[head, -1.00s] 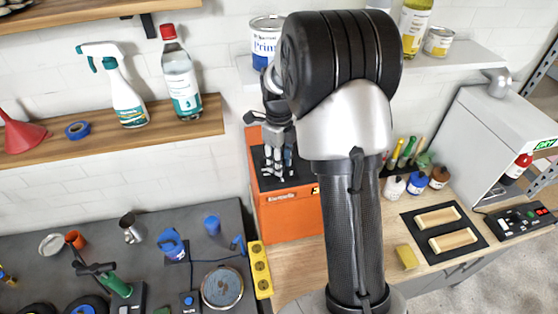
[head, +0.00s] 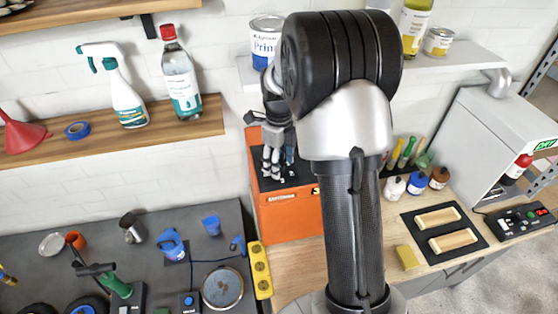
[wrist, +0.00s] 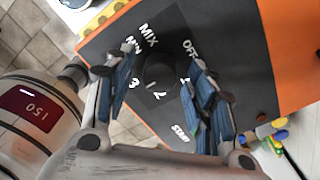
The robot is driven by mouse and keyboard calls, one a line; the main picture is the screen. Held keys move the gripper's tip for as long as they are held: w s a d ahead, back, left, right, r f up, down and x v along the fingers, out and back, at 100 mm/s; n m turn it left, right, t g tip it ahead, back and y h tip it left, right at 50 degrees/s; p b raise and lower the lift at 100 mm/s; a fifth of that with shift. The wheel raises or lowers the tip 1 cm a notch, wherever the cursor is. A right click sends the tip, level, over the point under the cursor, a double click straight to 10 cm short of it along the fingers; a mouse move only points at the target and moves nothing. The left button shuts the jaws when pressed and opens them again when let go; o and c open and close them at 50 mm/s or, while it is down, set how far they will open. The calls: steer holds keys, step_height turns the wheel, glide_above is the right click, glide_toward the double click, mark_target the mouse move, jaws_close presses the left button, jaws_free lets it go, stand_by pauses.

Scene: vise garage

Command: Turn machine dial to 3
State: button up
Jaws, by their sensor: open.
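The machine is an orange box with a dark top panel (head: 291,217) on the wooden bench in the head view. In the wrist view its black round dial (wrist: 160,72) sits on the dark panel, with white marks MIX, OFF, MIN, 3, 2 and START around it. A short pale mark shows on the dial's lower-left part, but I cannot tell exactly which label it faces. My gripper (wrist: 157,88) is open, its blue-padded fingers on either side of the dial. I cannot tell whether they touch it. In the head view my gripper (head: 277,166) is over the panel.
A yellow power strip (head: 260,270) stands left of the machine. Small bottles (head: 417,183) and upright tools are on its right. A shelf with a primer can (head: 265,40) hangs above. A yellow sponge (head: 407,257) lies on the bench.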

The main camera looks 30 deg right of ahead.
step_height(320, 180, up, 12)
stand_by(0.6)
steer(key=s+a+f+n+t+b, duration=0.2)
steer(key=s+a+n+b, duration=0.55)
steer(key=n, duration=0.25)
steer(key=s+a+f+n+t+b, duration=0.1)
steer(key=s+a+f+n+b, duration=0.2)
steer(key=s+f+n+b, duration=0.3)
steer(key=s+a+f+n+t+b, duration=0.1)
steer(key=s+a+f+n+b, duration=0.3)
steer(key=s+n, duration=0.8)
step_height(320, 180, down, 4)
steer(key=n+b, duration=0.2)
steer(key=shift+s+r+t+b, duration=0.15)
steer(key=shift+s+t+b, duration=0.1)
steer(key=shift+t+b, duration=0.05)
steer(key=shift+c, duration=0.5)
